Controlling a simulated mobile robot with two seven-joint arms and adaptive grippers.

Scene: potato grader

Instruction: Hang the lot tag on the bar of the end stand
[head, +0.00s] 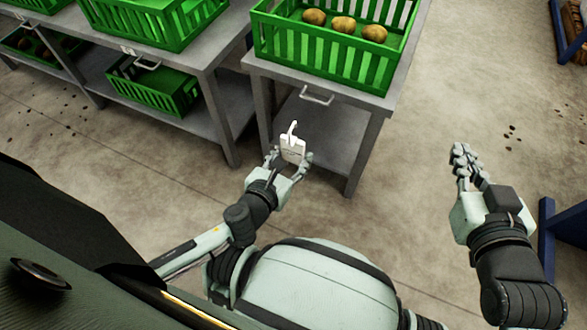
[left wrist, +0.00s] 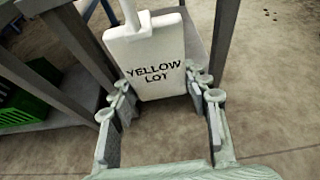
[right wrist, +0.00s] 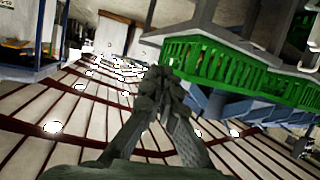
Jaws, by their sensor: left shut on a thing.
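The lot tag (head: 292,148) is a white plate with a hook rising from its top. In the left wrist view the tag (left wrist: 158,75) reads "YELLOW LOT" and its hook runs out of the top edge. My left gripper (head: 288,160) is shut on the tag, one finger at each side. The end stand (head: 385,103) is a grey table, and its bar (head: 317,97) is a small handle-like loop on the front edge. In the head view the tag appears below the bar, apart from it. My right gripper (head: 462,160) is shut and empty, off to the right.
A green crate (head: 300,55) with several potatoes stands on the end stand. Another grey table (head: 190,58) with green crates stands to its left, with a crate (head: 150,92) on its lower shelf. Blue frames (head: 548,225) stand at the right. Open floor lies between.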

